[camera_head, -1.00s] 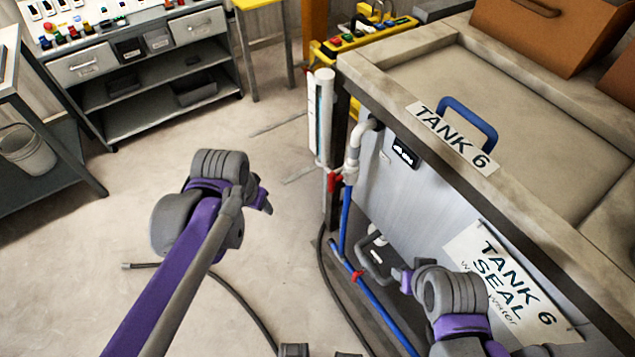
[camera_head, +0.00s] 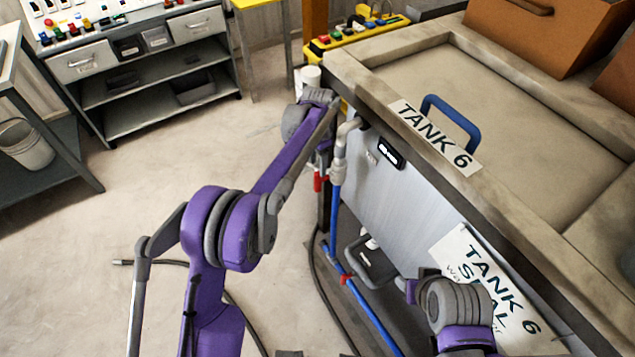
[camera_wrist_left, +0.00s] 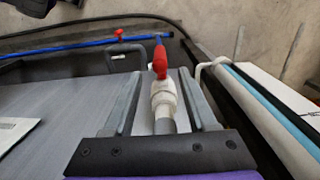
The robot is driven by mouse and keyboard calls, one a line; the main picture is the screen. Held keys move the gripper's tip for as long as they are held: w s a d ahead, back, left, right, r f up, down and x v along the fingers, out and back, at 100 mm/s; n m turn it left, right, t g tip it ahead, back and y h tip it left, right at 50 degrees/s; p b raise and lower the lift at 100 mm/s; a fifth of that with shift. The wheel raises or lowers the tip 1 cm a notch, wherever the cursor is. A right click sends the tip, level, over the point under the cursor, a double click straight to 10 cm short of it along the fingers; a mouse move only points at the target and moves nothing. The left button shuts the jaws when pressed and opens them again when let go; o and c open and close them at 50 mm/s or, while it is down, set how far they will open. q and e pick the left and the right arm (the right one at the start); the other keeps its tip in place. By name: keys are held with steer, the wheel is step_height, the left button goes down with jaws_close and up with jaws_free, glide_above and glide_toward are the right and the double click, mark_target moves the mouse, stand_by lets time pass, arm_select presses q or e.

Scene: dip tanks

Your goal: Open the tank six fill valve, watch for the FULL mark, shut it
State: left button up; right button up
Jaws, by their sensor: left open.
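The red valve handle (camera_head: 318,182) shows below the white pipe (camera_head: 340,150) at the corner of tank 6 (camera_head: 435,138). In the left wrist view the red handle (camera_wrist_left: 160,60) lies roughly in line with the pipe, above a white valve body (camera_wrist_left: 163,100). My left gripper (camera_wrist_left: 158,75) is open, with one finger on each side of the valve, and gaps show beside it. In the head view my left wrist mostly hides that gripper. The white gauge tube (camera_wrist_left: 268,112) has a blue strip; no FULL mark is readable. My right gripper (camera_head: 408,288) is near the TANK 6 SEAL sign; its jaws are unclear.
A blue hose (camera_head: 362,300) with another red fitting runs along the floor beside the tank. A blue handle (camera_head: 455,115) stands on the tank top. A dark hose (camera_head: 318,265) lies near the tank foot. Open floor (camera_head: 130,210) extends left toward shelves (camera_head: 150,85).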

mark_target(318, 182)
arm_select(q)
step_height(318, 182, down, 10)
steer(key=shift+r, duration=0.15)
stand_by(0.3)
jaws_close()
